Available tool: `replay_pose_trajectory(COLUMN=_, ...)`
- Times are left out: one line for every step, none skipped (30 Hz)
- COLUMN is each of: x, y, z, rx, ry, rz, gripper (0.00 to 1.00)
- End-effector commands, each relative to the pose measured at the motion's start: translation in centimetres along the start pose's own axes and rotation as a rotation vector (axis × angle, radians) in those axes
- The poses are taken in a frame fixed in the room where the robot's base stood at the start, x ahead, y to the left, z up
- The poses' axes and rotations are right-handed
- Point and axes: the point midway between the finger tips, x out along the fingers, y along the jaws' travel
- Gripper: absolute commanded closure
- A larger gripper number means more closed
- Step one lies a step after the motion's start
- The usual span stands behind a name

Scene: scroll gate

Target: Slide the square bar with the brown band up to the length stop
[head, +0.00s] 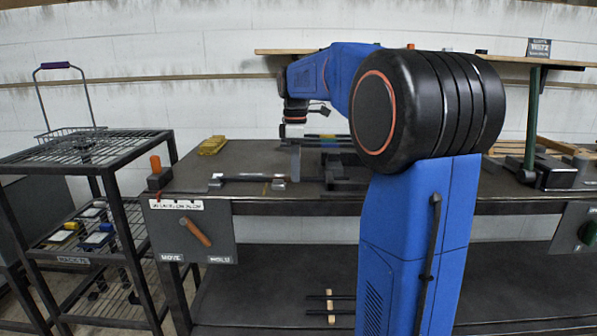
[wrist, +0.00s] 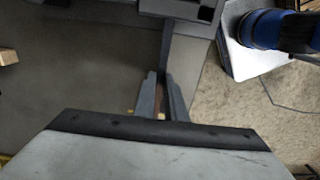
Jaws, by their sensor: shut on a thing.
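My gripper shows in the wrist view (wrist: 162,98) with its two grey fingers close together. A narrow brown piece (wrist: 160,103) shows between them, which looks like the brown band of the square bar; most of the bar is hidden. In the head view, the end of my arm points down over the workbench, left of the dark fixture (head: 345,172), and its fingertips are hard to make out. A thin dark bar (head: 247,178) lies left to right on the bench between small grey blocks. I cannot tell which part is the length stop.
Several thin bars with coloured marks (head: 322,137) lie behind my gripper. A yellow stack (head: 212,145) sits at the bench's back left. A wire rack cart (head: 85,148) stands at the left. An orange-handled panel (head: 195,232) hangs at the front edge.

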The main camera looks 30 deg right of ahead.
Motion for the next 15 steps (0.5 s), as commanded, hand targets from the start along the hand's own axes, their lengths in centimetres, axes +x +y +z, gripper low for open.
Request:
replay_pose_trajectory(x=0.1, y=0.0, z=-0.2, rx=-0.001, ry=-0.001, rz=-0.001, gripper=1.0)
replay_pose_trajectory(x=0.1, y=0.0, z=-0.3, rx=-0.001, ry=-0.001, rz=-0.001, gripper=1.0)
replay_pose_trajectory(x=0.1, y=0.0, z=-0.4, rx=-0.001, ry=-0.001, rz=-0.001, gripper=1.0)
replay_pose_trajectory(x=0.1, y=0.0, z=-0.5, rx=-0.001, ry=-0.001, rz=-0.001, gripper=1.0)
replay_pose_trajectory(x=0.1, y=0.0, z=-0.6, rx=-0.001, ry=-0.002, rz=-0.001, gripper=1.0)
replay_pose_trajectory(x=0.1, y=0.0, z=-0.7, rx=-0.001, ry=-0.002, rz=-0.001, gripper=1.0)
replay_pose_trajectory(x=0.1, y=0.0, z=-0.8, rx=-0.001, ry=-0.002, rz=-0.002, gripper=1.0)
replay_pose_trajectory(x=0.1, y=0.0, z=-0.8, rx=-0.001, ry=-0.002, rz=-0.002, gripper=1.0)
replay_pose_trajectory(x=0.1, y=0.0, z=-1.0, rx=-0.001, ry=-0.002, rz=-0.002, gripper=1.0)
replay_pose_trajectory(x=0.1, y=0.0, z=-1.1, rx=-0.001, ry=-0.002, rz=-0.002, gripper=1.0)
replay_pose_trajectory(x=0.1, y=0.0, z=-1.2, rx=-0.001, ry=-0.002, rz=-0.002, gripper=1.0)
replay_pose_trajectory(x=0.1, y=0.0, z=-1.3, rx=-0.001, ry=-0.002, rz=-0.002, gripper=1.0)
replay_pose_trajectory(x=0.1, y=0.0, z=-1.4, rx=-0.001, ry=-0.002, rz=-0.002, gripper=1.0)
replay_pose_trajectory(x=0.1, y=0.0, z=-1.5, rx=-0.001, ry=-0.002, rz=-0.002, gripper=1.0)
replay_pose_trajectory(x=0.1, y=0.0, z=-1.5, rx=0.0, ry=-0.002, rz=-0.002, gripper=1.0)
